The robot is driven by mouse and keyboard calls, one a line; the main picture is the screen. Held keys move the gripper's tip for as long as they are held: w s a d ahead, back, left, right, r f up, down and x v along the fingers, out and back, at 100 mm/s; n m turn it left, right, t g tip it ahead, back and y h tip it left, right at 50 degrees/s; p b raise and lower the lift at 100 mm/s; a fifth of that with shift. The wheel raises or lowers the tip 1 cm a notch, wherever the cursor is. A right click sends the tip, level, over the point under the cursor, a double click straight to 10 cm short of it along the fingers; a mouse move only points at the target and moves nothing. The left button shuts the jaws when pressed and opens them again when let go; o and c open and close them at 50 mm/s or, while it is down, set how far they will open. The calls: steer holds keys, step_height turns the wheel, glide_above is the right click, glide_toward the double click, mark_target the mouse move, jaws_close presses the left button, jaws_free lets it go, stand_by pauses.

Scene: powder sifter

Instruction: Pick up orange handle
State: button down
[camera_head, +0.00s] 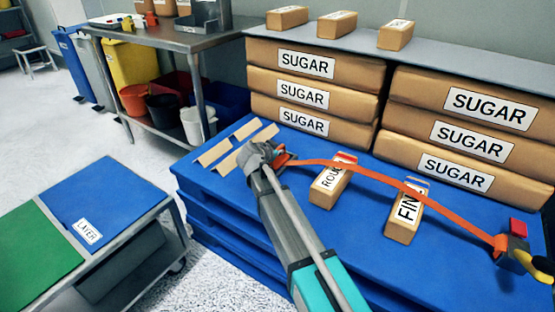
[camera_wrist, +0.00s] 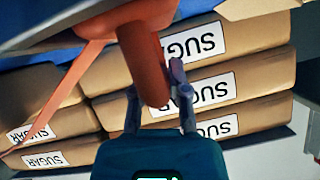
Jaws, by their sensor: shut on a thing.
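The orange handle (camera_wrist: 150,65) is a thick rod between the two fingers of my gripper (camera_wrist: 157,92) in the wrist view. My gripper is shut on it. In the head view my gripper (camera_head: 266,155) is at the far left end of the blue pallet (camera_head: 232,180), and the orange handle (camera_head: 281,157) shows only partly beside it. An orange strap (camera_head: 380,176) runs from there to the right, over two small packs. The strap also shows in the wrist view (camera_wrist: 62,95).
Packs labelled ROUGH (camera_head: 325,190) and FINE (camera_head: 402,228) lie on the pallet. Stacked sugar sacks (camera_head: 262,85) stand behind. A red and yellow fitting (camera_head: 518,245) is at the strap's right end. A low cart (camera_head: 110,195) stands at left. Cardboard strips (camera_head: 215,152) lie near my gripper.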

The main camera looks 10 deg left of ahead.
steer(key=shift+r, duration=0.15)
steer(key=shift+r+p, duration=1)
steer(key=shift+p, duration=0.15)
steer(key=s+d+r+p, duration=0.2)
steer(key=s+r+p, duration=0.3)
steer(key=s, duration=0.1)
steer(key=s+d+r+p, duration=0.2)
steer(key=s+r+p, duration=0.3)
steer(key=s, duration=0.2)
steer(key=shift+d+r+p, duration=0.25)
steer(key=shift+r+p, duration=0.1)
steer(key=shift+s, duration=0.1)
steer(key=shift+r+p, duration=0.6)
steer(key=shift+a, duration=0.15)
